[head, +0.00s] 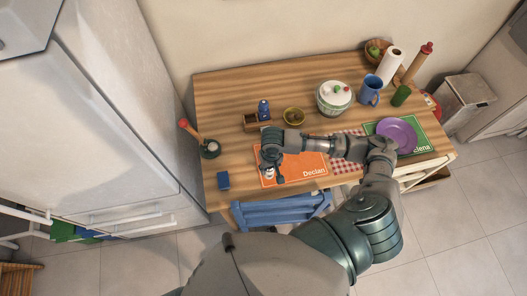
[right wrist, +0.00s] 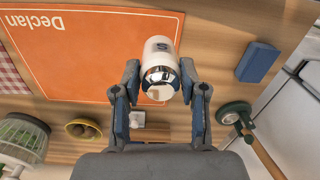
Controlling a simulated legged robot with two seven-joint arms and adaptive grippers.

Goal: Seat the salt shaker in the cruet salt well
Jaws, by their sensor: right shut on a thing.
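The salt shaker (right wrist: 162,62) is white with a chrome cap and a dark letter on its side. My right gripper (right wrist: 160,78) is shut on it, with a finger on each side. In the head view my right gripper (head: 272,168) is over the left end of the orange mat, with the shaker (head: 268,174) partly hidden beneath it. The wooden cruet (head: 250,126) stands behind the gripper, apart from the shaker. A blue shaker (head: 264,108) stands at its right side, and its left part looks empty. My left gripper is not in view.
The orange mat (head: 308,166) lies below the gripper. A yellow-green bowl (head: 294,116) is right of the cruet.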

